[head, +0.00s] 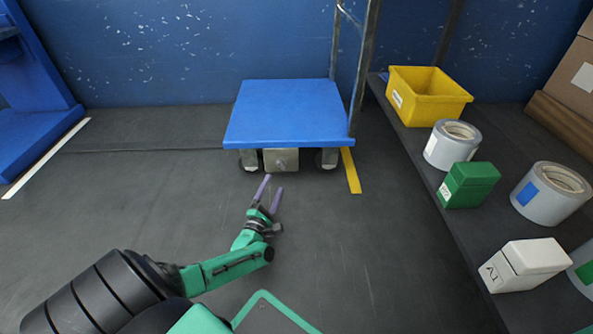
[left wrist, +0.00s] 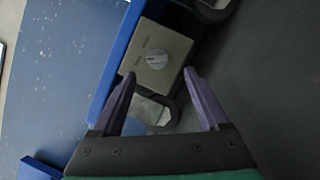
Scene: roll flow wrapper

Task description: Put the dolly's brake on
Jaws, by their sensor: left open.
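The dolly (head: 290,112) has a blue flat deck and stands on the dark floor against the blue wall. A grey box with a knob (head: 281,160) sits under its near edge, between two casters. In the left wrist view the box carries a light round knob (left wrist: 157,59) with small marks on the plate around it. My left gripper (head: 270,188) has purple fingers, is open and empty, and is just in front of the box, apart from it. The left wrist view shows its fingers (left wrist: 160,85) spread, with the knob ahead between them. My right gripper is not in view.
A dark shelf at right holds a yellow bin (head: 428,95), silver rolls (head: 452,143), a green box (head: 468,185) and a white box (head: 524,265). A metal post (head: 364,65) rises at the dolly's right. A yellow floor strip (head: 351,171) lies beside it.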

